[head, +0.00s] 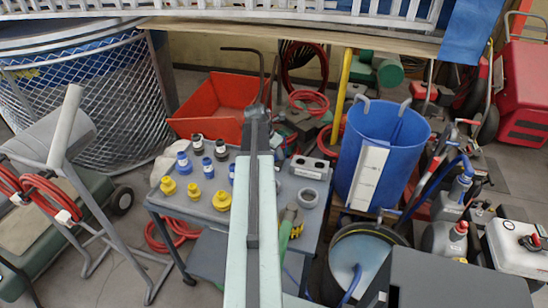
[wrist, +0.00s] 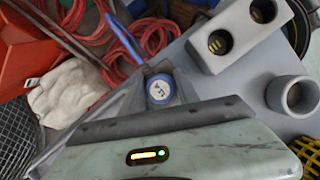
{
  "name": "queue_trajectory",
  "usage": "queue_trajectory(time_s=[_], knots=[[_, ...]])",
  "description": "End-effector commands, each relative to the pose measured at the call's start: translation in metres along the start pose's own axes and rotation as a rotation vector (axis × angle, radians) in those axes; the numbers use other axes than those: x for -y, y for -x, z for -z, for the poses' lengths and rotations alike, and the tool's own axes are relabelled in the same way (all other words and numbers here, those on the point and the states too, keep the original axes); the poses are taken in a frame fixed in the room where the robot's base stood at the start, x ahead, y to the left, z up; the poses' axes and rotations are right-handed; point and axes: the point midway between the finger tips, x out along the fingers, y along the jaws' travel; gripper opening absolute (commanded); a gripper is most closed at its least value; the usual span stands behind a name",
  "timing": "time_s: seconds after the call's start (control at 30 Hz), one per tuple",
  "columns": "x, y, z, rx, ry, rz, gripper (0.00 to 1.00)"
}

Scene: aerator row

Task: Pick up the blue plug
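A round blue plug top with a white label shows in the wrist view (wrist: 161,88), just beyond the dark front bar of my gripper, with grey surfaces close on both sides. I cannot tell whether it is held or lies lower. In the head view my gripper (head: 257,115) is a dark shape at the far end of the arm, above the table's back part; its fingers are not distinct. Blue plugs (head: 183,162) (head: 208,167) stand upright on the grey table (head: 205,218) left of the arm. The arm hides part of the table.
Several yellow plugs (head: 193,192) and dark plugs with pale parts (head: 221,149) share the table. A grey two-hole block (head: 310,168) and a grey ring (head: 308,197) are right of the arm. An orange bin (head: 215,108) is behind; a blue barrel (head: 383,150) stands right.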

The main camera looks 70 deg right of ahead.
Motion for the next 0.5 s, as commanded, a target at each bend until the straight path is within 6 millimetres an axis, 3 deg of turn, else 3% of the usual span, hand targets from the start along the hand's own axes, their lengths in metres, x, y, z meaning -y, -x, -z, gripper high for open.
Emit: queue_trajectory(time_s=[0.03, 0.1, 0.37, 0.5], knots=[[0.000, 0.000, 0.000, 0.000, 0.000, 0.000, 0.14], [0.000, 0.000, 0.000, 0.000, 0.000, 0.000, 0.00], [-0.001, 0.003, -0.001, 0.000, 0.001, 0.000, 0.00], [-0.001, 0.015, -0.006, 0.000, 0.001, 0.000, 0.00]])
